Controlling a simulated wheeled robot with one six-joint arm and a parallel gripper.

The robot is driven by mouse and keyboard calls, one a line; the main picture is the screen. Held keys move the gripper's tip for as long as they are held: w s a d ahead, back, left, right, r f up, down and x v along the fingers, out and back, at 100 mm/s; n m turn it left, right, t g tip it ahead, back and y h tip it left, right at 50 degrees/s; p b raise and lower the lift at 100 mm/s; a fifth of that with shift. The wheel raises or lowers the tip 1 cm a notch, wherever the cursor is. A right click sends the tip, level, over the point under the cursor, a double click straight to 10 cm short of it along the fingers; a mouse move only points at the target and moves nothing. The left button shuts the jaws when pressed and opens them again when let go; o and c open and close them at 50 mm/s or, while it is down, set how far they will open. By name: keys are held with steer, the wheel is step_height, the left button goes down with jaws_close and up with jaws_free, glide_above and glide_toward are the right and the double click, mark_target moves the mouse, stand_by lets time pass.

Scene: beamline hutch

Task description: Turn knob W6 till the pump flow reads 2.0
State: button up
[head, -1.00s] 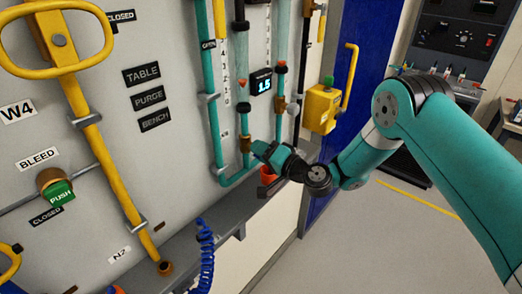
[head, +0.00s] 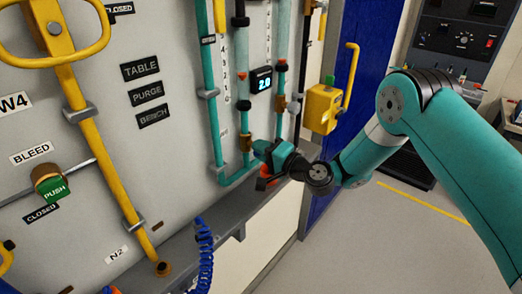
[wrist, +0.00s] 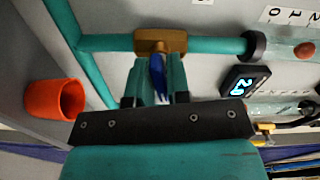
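The small black flow display (head: 261,80) on the panel reads 2.0; its lit digits also show sideways in the wrist view (wrist: 247,82). A brass valve body (head: 246,143) sits low on a teal pipe, and it fills the top middle of the wrist view (wrist: 160,41). A blue knob (wrist: 158,76) stands out from it. My gripper (wrist: 157,82) has one teal finger on each side of this knob and looks shut on it. In the head view my gripper (head: 262,151) is at the valve and hides the knob. No W6 label is readable.
An orange cup-like part (wrist: 55,100) is close beside my gripper. Teal pipes (head: 215,120) run up the panel nearby. A yellow box (head: 322,108) is fixed to the right. A coiled blue hose (head: 204,250) hangs below left. Open floor lies right.

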steer(key=shift+o, duration=1.3)
steer(key=b+v, duration=1.7)
steer(key=b, duration=0.1)
steer(key=shift+d+b, duration=0.2)
steer(key=shift+b, duration=0.1)
steer(key=shift+s, duration=0.15)
